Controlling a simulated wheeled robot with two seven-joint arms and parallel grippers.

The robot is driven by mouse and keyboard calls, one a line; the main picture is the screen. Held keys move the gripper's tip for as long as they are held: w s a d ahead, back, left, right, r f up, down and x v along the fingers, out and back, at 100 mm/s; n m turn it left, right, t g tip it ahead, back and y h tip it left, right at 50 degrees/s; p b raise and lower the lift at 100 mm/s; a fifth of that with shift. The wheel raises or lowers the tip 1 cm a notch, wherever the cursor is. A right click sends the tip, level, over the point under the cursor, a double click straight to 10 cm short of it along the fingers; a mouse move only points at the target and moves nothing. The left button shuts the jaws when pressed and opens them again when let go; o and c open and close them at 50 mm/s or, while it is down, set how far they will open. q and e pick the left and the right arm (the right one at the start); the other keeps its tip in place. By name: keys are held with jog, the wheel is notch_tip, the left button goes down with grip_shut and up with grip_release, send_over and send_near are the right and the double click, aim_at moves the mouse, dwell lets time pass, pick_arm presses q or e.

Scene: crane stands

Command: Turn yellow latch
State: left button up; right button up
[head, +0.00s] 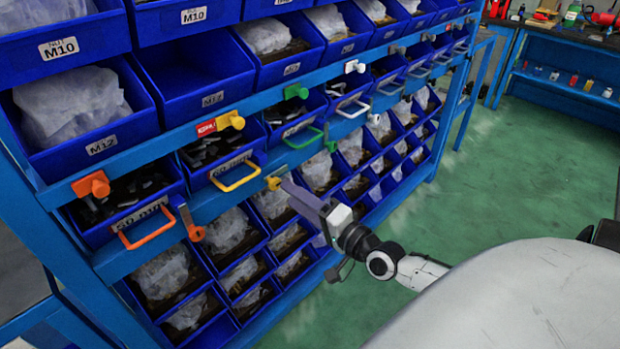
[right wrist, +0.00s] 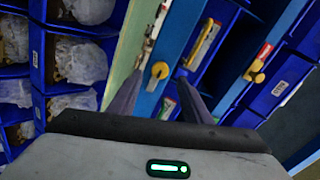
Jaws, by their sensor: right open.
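A yellow latch (head: 273,181) sits on the blue shelf rail, below and right of the yellow drawer handle (head: 236,177). It also shows in the right wrist view (right wrist: 159,70), between and beyond my fingertips. My right gripper (head: 288,187) reaches in from the right, with its fingertips close to this latch. In the right wrist view my right gripper (right wrist: 159,79) is open and holds nothing; I cannot tell whether a finger touches the latch. A second yellow piece (head: 232,120) sits on the rail above the drawer. My left gripper is out of view.
An orange handle (head: 146,226) and orange latch (head: 190,223) are to the left. A green handle (head: 303,138) and green latch (head: 331,146) are to the right. Blue bins (head: 195,70) fill the rack. The green floor (head: 500,190) is open at right.

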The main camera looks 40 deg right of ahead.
jog(key=shift+s+d, duration=0.2)
jog(key=shift+s, duration=2.45)
jog(key=s+a+f+n+g, duration=0.4)
jog(key=s+a+f+n, duration=0.4)
jog(key=f, duration=0.3)
jog(key=s+a+f+n+g+y, duration=0.1)
jog(key=s+a+f+n+g, duration=0.4)
jog(key=s+a+f+n, duration=0.3)
jog(key=a+f, duration=0.3)
jog(key=shift+s+a+g, duration=0.3)
jog(key=shift+s, duration=0.1)
jog(key=shift+r, duration=0.1)
